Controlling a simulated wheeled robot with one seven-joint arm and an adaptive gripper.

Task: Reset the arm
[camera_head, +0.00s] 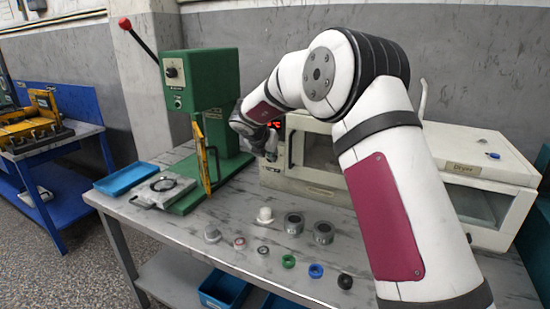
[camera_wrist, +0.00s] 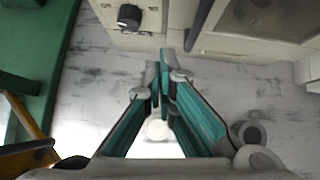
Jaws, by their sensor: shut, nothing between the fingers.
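My arm reaches from the right over the table, and my gripper (camera_head: 270,148) hangs in front of the left end of the dryer (camera_head: 310,185). In the wrist view my gripper (camera_wrist: 164,85) shows two teal-sided fingers that converge to closed tips with nothing between them. Below the fingers, a white round part (camera_wrist: 157,129) stands on the table. The same white part (camera_head: 265,215) stands on the table in the head view, with the gripper above it and apart from it.
A green press (camera_head: 215,80) with a red-knobbed lever stands left of my gripper. Two grey metal cylinders (camera_head: 323,233) and several small rings lie on the table (camera_head: 190,232). A blue tray (camera_head: 125,178) sits at the left edge. My arm hides part of the dryer.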

